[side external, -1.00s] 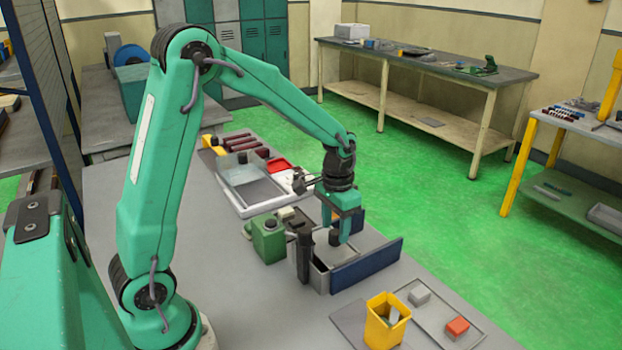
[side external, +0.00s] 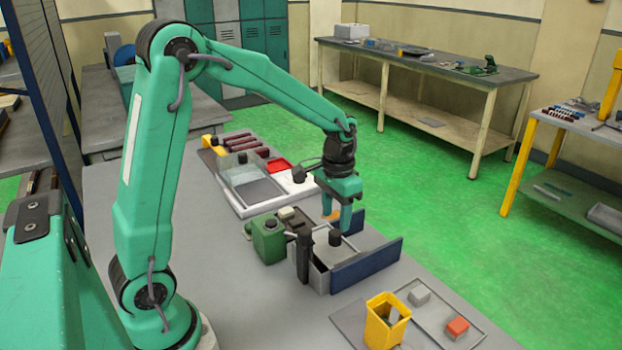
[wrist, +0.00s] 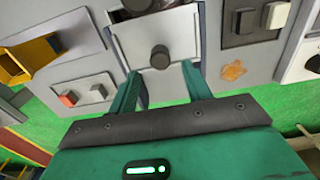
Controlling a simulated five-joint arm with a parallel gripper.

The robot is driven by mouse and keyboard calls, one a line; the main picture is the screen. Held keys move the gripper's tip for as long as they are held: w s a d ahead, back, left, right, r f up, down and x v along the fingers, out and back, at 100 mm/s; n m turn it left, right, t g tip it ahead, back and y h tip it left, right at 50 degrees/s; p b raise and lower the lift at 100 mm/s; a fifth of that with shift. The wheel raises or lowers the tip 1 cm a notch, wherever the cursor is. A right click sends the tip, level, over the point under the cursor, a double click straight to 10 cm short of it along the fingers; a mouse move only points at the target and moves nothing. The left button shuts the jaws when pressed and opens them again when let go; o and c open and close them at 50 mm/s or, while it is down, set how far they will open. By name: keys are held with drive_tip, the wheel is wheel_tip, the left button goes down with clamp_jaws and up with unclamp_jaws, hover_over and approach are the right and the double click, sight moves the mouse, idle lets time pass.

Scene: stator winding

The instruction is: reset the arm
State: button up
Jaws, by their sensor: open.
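My gripper (side external: 338,218) hangs pointing down above the grey box fixture with blue side panels (side external: 366,266). Its two green fingers are apart and nothing is between them. In the wrist view my gripper (wrist: 165,88) shows its fingers spread, with a grey plate (wrist: 150,35) ahead of them. A black round knob (wrist: 160,57) stands on that plate, beyond the fingertips and apart from them. The knob (side external: 335,237) also shows in the side view, just below the fingers.
A green block-like unit (side external: 268,240) and a dark upright post (side external: 303,256) stand close left of the fixture. A yellow bin (side external: 380,328) and a tray with a grey and a red block (side external: 457,327) lie in front. Free room is above the bench.

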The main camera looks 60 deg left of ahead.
drive_tip(key=shift+s+d+r, duration=0.1)
drive_tip(key=shift+s+r, duration=0.15)
drive_tip(key=shift+r, duration=0.25)
drive_tip(key=s+d+r+t, duration=0.2)
drive_tip(key=s+r, duration=0.3)
drive_tip(key=s, duration=0.3)
drive_tip(key=s+d+r+t, duration=0.2)
drive_tip(key=s+r, duration=0.3)
drive_tip(key=s, duration=0.4)
drive_tip(key=shift+s+d+r+t, duration=0.15)
drive_tip(key=shift+s+r+t, duration=0.1)
drive_tip(key=shift+t, duration=0.55)
